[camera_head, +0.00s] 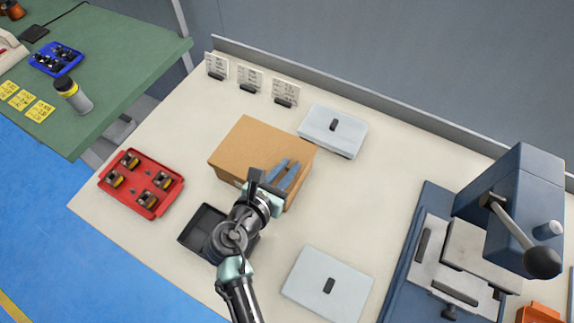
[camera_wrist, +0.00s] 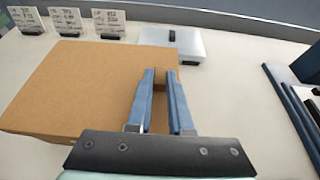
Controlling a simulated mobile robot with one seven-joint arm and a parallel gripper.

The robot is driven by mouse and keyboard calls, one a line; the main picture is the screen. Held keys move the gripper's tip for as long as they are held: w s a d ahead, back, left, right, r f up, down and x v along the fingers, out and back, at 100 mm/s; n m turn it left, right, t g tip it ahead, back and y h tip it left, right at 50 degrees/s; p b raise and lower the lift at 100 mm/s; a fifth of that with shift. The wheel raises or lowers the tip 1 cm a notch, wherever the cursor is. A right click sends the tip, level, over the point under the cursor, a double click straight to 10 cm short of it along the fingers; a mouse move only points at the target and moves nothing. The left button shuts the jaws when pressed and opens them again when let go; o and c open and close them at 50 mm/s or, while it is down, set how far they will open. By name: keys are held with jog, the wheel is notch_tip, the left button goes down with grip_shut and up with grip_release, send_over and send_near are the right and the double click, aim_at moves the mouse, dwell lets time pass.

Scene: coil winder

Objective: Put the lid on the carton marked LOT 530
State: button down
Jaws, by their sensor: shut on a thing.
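A brown cardboard carton (camera_head: 255,145) stands mid-table with a plain brown top closing it; the wrist view shows this top (camera_wrist: 80,85) on the left. My gripper (camera_head: 289,168) is over the right part of the top, fingers pointing away from me. In the wrist view the fingertips (camera_wrist: 163,72) close on a small brown piece, which appears to belong to the top. I cannot tell whether the top rests fully on the carton. Two pale grey lid-like pieces with dark knobs lie behind (camera_head: 345,128) and in front right (camera_head: 310,278). No LOT 530 marking is readable.
A dark open tray (camera_head: 190,236) is partly under my arm. A red tray (camera_head: 122,192) with several parts is left. Small cards (camera_head: 250,77) stand at the back. A blue press (camera_head: 510,195) with a lever fills the right. Bare table separates these.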

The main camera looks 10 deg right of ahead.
jog(key=shift+c, duration=1.3)
grip_release()
notch_tip(320, 180, up, 7)
jog(key=p, duration=0.8)
